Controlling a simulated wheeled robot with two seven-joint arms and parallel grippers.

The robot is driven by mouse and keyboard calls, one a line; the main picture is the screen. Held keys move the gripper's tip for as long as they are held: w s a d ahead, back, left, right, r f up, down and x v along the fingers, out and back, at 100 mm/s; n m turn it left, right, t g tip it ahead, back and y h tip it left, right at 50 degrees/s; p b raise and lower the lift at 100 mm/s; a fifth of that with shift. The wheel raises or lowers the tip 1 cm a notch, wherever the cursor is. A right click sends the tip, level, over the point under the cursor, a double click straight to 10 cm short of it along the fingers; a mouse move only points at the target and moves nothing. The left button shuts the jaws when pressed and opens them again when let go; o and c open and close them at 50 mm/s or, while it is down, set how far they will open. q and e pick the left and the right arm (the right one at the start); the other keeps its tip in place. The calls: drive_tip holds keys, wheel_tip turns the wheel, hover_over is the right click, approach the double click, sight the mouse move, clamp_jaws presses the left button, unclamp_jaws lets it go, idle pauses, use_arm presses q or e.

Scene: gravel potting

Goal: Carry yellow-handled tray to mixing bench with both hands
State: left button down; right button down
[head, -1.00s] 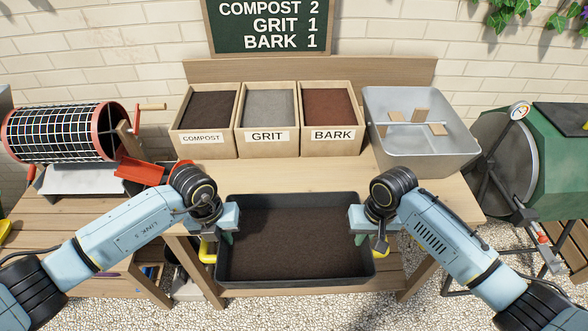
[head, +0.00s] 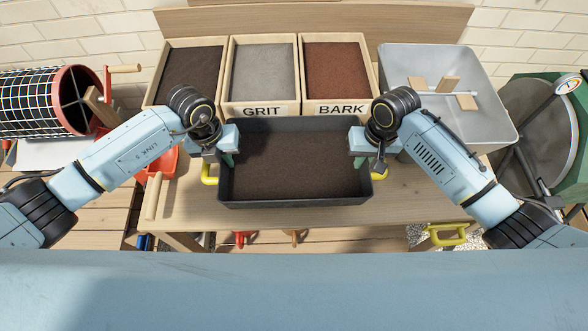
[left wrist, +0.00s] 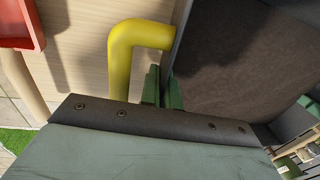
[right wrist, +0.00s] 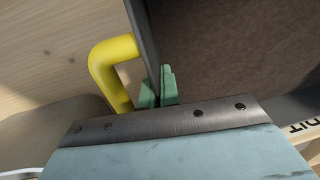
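The dark tray (head: 295,204) is filled with brown mix and looks level over the mixing bench (head: 415,195), just in front of the bins. I cannot tell whether it touches the bench top. Its yellow handles stick out at the left (head: 209,175) and right (head: 379,172). My left gripper (head: 229,158) is shut on the tray's left wall beside the handle, which also shows in the left wrist view (left wrist: 125,55). My right gripper (head: 357,160) is shut on the right wall beside its handle, seen in the right wrist view (right wrist: 105,65).
The compost bin (head: 188,78), grit bin (head: 264,78) and bark bin (head: 337,75) stand right behind the tray. A grey metal tub (head: 440,115) is at the back right. A red scoop-like part (head: 168,162) lies left. Bench surface is clear to the right.

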sight(229, 170)
use_arm(q)
drive_tip(key=shift+s, duration=0.1)
use_arm(e)
drive_tip(key=shift+s, duration=0.1)
use_arm(q)
drive_tip(key=shift+f, duration=0.1)
use_arm(e)
drive_tip(key=shift+f, duration=0.1)
